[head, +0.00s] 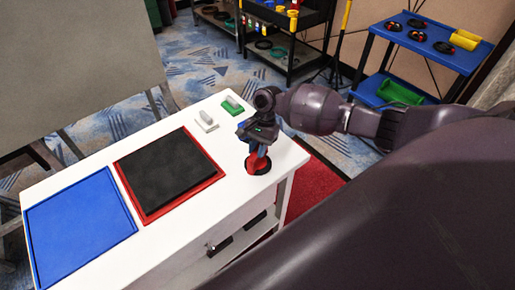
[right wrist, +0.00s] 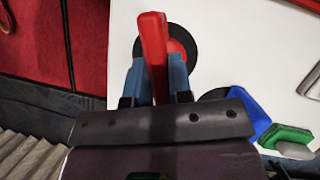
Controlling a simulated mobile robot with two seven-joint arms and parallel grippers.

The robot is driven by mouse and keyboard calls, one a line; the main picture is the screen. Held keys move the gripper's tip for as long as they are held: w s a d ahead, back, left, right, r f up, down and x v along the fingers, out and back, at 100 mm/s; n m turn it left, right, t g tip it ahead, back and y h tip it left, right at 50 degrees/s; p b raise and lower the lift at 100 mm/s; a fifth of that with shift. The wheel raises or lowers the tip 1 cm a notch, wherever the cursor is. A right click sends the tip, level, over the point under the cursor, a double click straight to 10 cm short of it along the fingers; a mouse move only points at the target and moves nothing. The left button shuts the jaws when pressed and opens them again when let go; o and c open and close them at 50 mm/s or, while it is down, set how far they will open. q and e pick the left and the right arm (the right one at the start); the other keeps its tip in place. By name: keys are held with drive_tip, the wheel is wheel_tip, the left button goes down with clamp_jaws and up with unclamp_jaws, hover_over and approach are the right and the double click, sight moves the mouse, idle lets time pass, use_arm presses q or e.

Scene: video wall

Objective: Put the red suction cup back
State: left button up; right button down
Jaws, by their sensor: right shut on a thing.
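The red suction cup (head: 258,163) is at the right end of the white table, with a round black base and a red handle. In the right wrist view its red handle (right wrist: 152,40) stands between the two blue fingers of my right gripper (right wrist: 158,70), which is shut on it. My right gripper (head: 259,146) also shows in the head view, above the cup. The black base (right wrist: 187,35) shows against the white tabletop; I cannot tell whether it touches. A blue piece (right wrist: 252,113) beside a black disc is partly hidden by my gripper. My left gripper is not in view.
The white table (head: 160,237) bears a blue panel (head: 80,225) and a black panel in a red tray (head: 173,172). A white-and-grey block (head: 206,121) and a green one (head: 232,106) stand near its far edge. A blue cart (head: 440,60) and black shelf stand behind.

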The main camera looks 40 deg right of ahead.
drive_tip(key=c, duration=1)
unclamp_jaws()
drive_tip(key=shift+c, duration=0.2)
drive_tip(key=v, duration=1.2)
drive_tip(key=shift+p, duration=0.45)
drive_tip(key=shift+w, duration=0.1)
